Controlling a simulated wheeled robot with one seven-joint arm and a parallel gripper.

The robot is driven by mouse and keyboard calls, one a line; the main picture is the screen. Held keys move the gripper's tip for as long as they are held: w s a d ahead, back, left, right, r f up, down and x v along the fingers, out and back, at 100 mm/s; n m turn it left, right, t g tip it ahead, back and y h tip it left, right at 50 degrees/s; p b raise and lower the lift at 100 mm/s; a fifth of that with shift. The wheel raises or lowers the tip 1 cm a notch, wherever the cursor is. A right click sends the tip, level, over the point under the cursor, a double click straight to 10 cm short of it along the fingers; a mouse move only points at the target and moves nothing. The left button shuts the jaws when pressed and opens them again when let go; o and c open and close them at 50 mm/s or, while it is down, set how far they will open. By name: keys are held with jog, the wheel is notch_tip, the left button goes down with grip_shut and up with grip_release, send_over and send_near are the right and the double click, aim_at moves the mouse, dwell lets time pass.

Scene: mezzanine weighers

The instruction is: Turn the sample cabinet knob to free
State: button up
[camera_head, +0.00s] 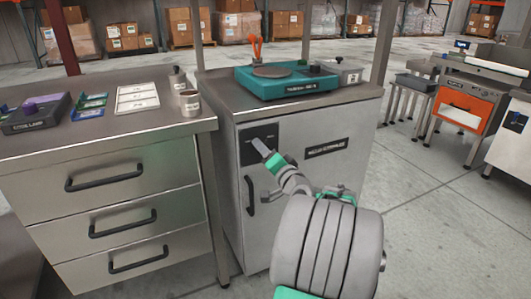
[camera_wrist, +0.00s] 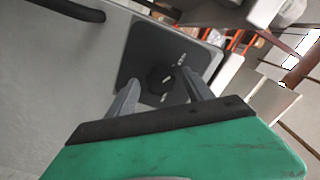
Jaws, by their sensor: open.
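The sample cabinet (camera_head: 315,180) is grey, with a teal weighing device on top. Its door carries a black label, a dark handle (camera_head: 250,196) and a dark square plate (camera_head: 247,153). In the wrist view the plate (camera_wrist: 140,50) bears a round black knob (camera_wrist: 160,79) with small pale markings that I cannot read. My gripper (camera_wrist: 160,76) is open, its fingers on the left and right of the knob in the picture. I cannot tell whether they touch it. In the head view my gripper (camera_head: 263,147) is in front of the plate and hides the knob.
A drawer bench (camera_head: 120,150) with trays and cups stands close on the left. The teal device (camera_head: 285,80) sits on the cabinet top. Open floor (camera_head: 440,220) lies to the right, with orange-fronted equipment (camera_head: 462,115) beyond.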

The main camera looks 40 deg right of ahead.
jog(key=p+v, duration=0.1)
jog(key=v, duration=0.6)
jog(key=shift+s, duration=0.35)
jog(key=shift+a, duration=0.15)
